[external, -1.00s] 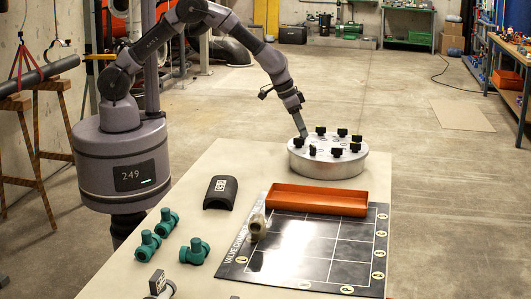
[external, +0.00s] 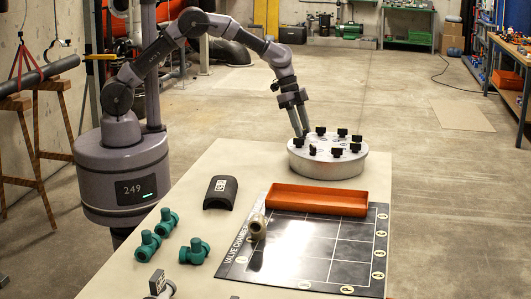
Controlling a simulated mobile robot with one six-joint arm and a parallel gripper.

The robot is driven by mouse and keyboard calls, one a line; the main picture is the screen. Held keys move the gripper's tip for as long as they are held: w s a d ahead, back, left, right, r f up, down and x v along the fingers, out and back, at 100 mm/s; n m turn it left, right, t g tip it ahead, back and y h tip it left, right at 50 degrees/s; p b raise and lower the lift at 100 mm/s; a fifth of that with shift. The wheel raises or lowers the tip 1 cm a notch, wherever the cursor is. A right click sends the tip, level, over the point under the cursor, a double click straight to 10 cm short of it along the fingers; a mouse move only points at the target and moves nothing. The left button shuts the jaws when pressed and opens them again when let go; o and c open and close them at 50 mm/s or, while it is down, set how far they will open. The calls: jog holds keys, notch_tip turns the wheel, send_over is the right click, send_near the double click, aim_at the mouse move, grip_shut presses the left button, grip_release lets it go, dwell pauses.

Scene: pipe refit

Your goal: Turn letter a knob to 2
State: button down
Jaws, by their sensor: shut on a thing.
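A round silver drum (external: 328,166) stands at the far end of the table. Several black knobs, such as one at its front (external: 336,153) and one at its back (external: 342,132), stand around its top. The letters and numbers by the knobs are too small to read. My gripper (external: 302,134) points down at the left rim of the drum. It is shut on a knob there, which its fingers hide. I cannot tell which letter that knob has or where it points.
An orange tray (external: 318,200) lies in front of the drum, on the far edge of a black gridded board (external: 310,250). Green valves (external: 195,251) and a black curved cover (external: 220,192) lie to the left.

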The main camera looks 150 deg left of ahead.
jog(key=shift+m, duration=0.5)
jog(key=c, duration=1)
grip_release()
jog(key=p+v, duration=0.6)
jog(key=v, duration=1.1)
jog(key=shift+a+r, duration=0.25)
jog(key=shift+a, duration=0.05)
jog(key=shift+s, duration=0.1)
